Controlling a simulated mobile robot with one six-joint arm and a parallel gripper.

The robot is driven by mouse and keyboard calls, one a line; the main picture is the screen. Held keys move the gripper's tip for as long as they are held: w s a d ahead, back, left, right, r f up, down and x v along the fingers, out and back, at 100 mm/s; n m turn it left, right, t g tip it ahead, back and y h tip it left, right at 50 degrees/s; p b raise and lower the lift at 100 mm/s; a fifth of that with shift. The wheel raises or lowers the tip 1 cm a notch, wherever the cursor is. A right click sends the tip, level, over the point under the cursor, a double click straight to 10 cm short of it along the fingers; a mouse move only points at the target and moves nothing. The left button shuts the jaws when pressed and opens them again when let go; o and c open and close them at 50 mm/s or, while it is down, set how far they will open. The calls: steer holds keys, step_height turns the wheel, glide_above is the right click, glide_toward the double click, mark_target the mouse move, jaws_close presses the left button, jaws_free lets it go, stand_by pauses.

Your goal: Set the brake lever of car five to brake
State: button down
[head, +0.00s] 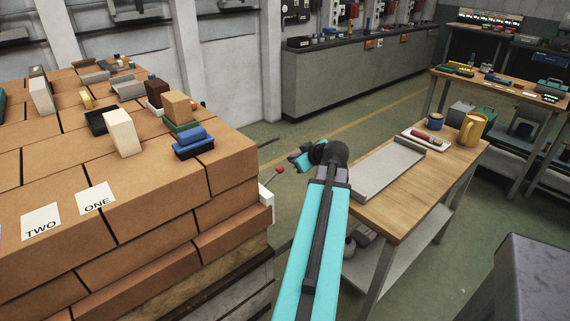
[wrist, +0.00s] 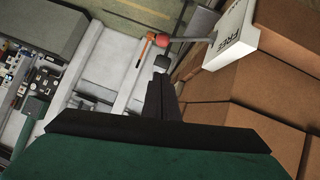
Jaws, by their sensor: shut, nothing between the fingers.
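The brake lever is a thin grey rod with a red knob (head: 280,169), sticking out from a white housing (head: 265,199) on the right side of the brick stack. In the wrist view the red knob (wrist: 166,40) shows just beyond my fingertips, and the white plate (wrist: 232,42) beside the rod reads FREE. My gripper (head: 297,161) is shut and empty, close to the knob; whether it touches I cannot tell. It also shows in the wrist view (wrist: 161,66). No mark for car five is readable.
The brick stack (head: 150,190) on the left bears loose blocks and paper labels ONE (head: 96,198) and TWO (head: 41,221). A wooden table (head: 400,225) with a grey tray (head: 378,172), mug and jug stands right of my arm. Floor shows between stack and table.

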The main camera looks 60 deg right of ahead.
steer(key=p, duration=0.3)
glide_above(270, 179)
steer(key=s+d, duration=0.3)
steer(key=s, duration=0.1)
step_height(270, 179, down, 6)
step_height(270, 179, down, 3)
steer(key=shift+d+f+p, duration=0.1)
steer(key=shift+d+p, duration=0.05)
steer(key=shift+p, duration=0.3)
steer(key=shift+f, duration=0.1)
